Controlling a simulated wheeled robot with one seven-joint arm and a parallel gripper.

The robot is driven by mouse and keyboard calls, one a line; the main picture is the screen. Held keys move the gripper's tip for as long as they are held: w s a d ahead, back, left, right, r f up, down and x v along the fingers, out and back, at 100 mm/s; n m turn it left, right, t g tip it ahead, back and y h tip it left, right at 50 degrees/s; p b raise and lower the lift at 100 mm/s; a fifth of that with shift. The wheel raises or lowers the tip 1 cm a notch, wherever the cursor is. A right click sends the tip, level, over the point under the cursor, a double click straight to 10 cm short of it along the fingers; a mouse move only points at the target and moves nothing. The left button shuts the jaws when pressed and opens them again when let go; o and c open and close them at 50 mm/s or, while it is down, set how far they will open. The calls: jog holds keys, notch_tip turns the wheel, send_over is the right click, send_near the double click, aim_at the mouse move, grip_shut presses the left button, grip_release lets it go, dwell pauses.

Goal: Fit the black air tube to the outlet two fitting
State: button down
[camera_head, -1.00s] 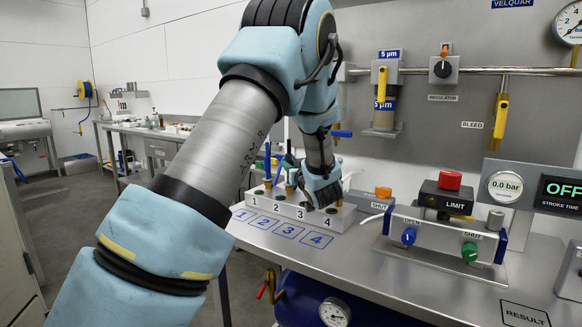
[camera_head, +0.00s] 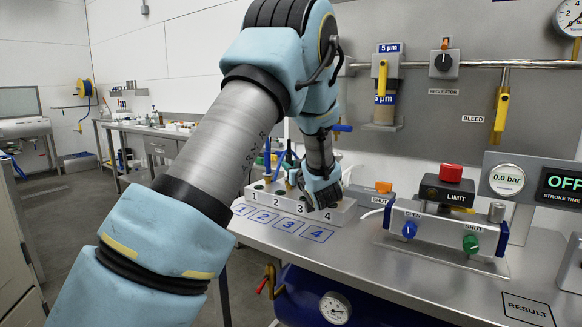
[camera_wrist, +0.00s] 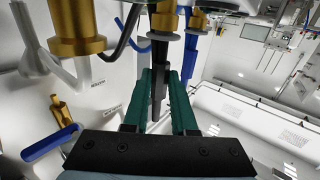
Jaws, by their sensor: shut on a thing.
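In the head view my gripper (camera_head: 322,196) points down over the row of numbered fittings, near 3 and 4, and hides what it holds there. In the wrist view its green fingers (camera_wrist: 166,75) are shut around a black tube (camera_wrist: 158,80). The tube's upper end reaches a grey flange under a brass fitting (camera_wrist: 163,20). I cannot tell whether the tube is seated in it or only close. No outlet two label is readable in the wrist view.
The numbered block (camera_head: 343,217) stands on the steel bench. A valve unit (camera_head: 440,232) with blue and green knobs is to its right. In the wrist view, another brass fitting (camera_wrist: 76,25), a bent black tube (camera_wrist: 122,42) and a blue-handled valve (camera_wrist: 52,142) lie close by.

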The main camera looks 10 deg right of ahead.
jog(key=shift+f, duration=0.25)
jog(key=c, duration=0.6)
grip_release()
jog(key=shift+f, duration=0.1)
jog(key=shift+c, duration=0.2)
notch_tip(320, 180, up, 6)
jog(key=p, duration=0.4)
